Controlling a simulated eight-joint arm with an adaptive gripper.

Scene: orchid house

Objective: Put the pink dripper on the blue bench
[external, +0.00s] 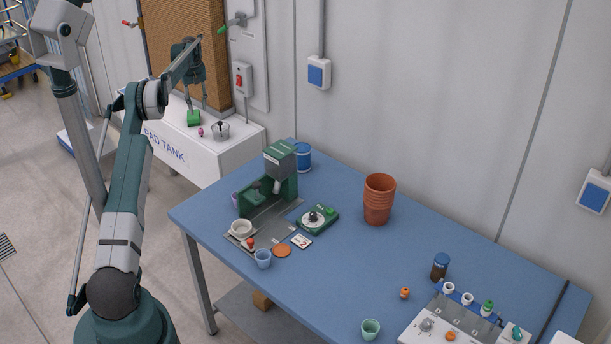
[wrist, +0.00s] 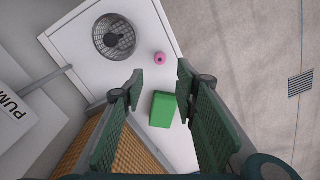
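On the tank, the green block (wrist: 162,110) lies close to my fingers, and the mesh cup (wrist: 114,37) is beside the dripper. A brown pad panel (external: 185,45) rises behind. The bench holds a green machine (external: 280,165), terracotta pots (external: 379,198) and small cups; its middle has bare room.

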